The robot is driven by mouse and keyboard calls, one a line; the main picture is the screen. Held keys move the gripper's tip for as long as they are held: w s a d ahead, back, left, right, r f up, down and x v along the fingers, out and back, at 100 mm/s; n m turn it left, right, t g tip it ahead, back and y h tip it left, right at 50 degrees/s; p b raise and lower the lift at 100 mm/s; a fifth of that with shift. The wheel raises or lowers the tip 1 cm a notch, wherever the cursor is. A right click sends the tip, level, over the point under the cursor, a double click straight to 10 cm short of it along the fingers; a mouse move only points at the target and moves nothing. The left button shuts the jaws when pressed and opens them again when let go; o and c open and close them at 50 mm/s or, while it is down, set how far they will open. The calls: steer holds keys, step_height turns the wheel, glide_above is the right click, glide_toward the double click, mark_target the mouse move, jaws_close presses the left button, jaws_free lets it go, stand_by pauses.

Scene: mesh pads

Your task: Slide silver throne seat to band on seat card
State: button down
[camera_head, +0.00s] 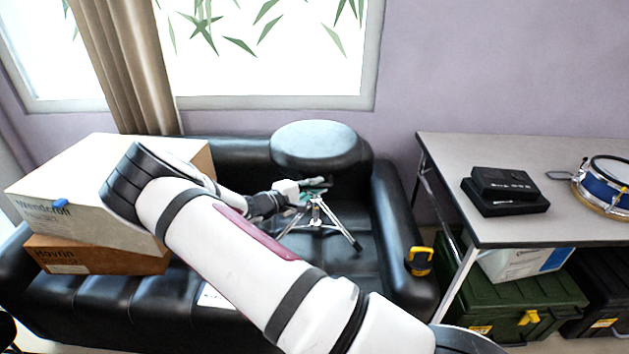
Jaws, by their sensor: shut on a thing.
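The drum throne stands upright on the black sofa, with a round, shiny grey-blue seat (316,146) on top and silver tripod legs (318,217) below. My gripper (315,187) reaches in from the left at the height of the post, just under the seat. It is shut on the throne there; the exact grip point is small and partly hidden. A white card (214,297) lies on the sofa's front cushion, mostly hidden behind my arm. No band can be made out on its visible part.
A large white box (95,190) on a brown box (95,256) fills the sofa's left side. A grey table (520,230) at right bears black cases (505,190) and a blue drum (604,188); a green chest (525,305) stands below.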

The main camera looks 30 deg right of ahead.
steer(key=c, duration=1.6)
jaws_free()
steer(key=shift+r, duration=0.1)
steer(key=v, duration=1.2)
steer(key=shift+r, duration=0.1)
steer(key=s+a+r+m+y+p, duration=0.1)
steer(key=s+r+y, duration=0.4)
steer(key=s+r, duration=0.5)
steer(key=s+a+r+m+t+y+p, duration=0.1)
steer(key=s+a+r+y+p, duration=0.2)
steer(key=s+r, duration=0.6)
steer(key=s+a+r+m+y+p, duration=0.1)
steer(key=s+a+r+y, duration=0.5)
steer(key=s, duration=1.4)
step_height(320, 180, up, 5)
steer(key=shift+a+f+m+y+p, duration=0.15)
steer(key=shift+m+y+p, duration=0.4)
steer(key=shift+y, duration=0.55)
